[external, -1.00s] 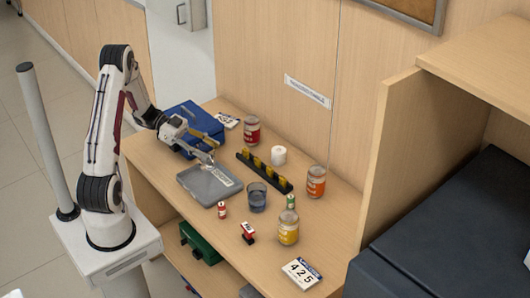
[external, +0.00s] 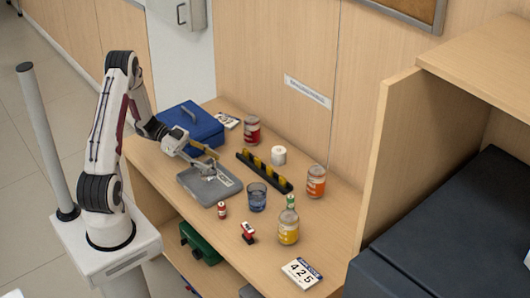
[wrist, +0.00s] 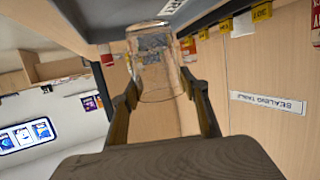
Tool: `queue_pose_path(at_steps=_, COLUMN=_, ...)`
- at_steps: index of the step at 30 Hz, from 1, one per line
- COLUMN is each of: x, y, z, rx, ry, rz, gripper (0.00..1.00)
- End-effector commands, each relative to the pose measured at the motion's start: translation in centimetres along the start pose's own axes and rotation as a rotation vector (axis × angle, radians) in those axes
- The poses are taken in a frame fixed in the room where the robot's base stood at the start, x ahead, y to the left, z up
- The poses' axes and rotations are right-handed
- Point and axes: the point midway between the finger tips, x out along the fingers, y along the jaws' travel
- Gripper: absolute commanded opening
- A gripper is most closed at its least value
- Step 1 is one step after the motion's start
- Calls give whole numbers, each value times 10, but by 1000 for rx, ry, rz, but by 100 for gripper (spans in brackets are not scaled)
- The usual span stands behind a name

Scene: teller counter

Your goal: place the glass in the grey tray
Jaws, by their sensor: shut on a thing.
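A clear glass (wrist: 155,65) is between the two fingers of my gripper (wrist: 165,100) in the wrist view, and the fingers are shut on it. In the external view my gripper (external: 208,163) is low over the grey tray (external: 228,190), with the glass (external: 208,177) small and partly hidden at the fingertips. The tray also shows along the top of the wrist view (wrist: 105,22). I cannot tell whether the glass touches the tray floor.
A blue tumbler (external: 257,197) stands right of the tray, near a small red-and-white can (external: 222,210). A blue cash box (external: 195,124) is behind it. A black rack with yellow pieces (external: 264,171), a white roll (external: 278,155) and jars (external: 288,227) stand to the right.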

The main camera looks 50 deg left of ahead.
Motion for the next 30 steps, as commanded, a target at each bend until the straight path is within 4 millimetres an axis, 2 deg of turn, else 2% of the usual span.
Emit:
queue_pose_path(at_steps=12, x=10, y=0, z=30, rx=-2, ry=1, rz=0, gripper=13)
queue_pose_path(at_steps=29, x=11, y=0, z=35, rx=0, ry=0, rz=0, gripper=13)
queue_pose_path(at_steps=30, x=11, y=0, z=35, rx=0, ry=0, rz=0, gripper=55)
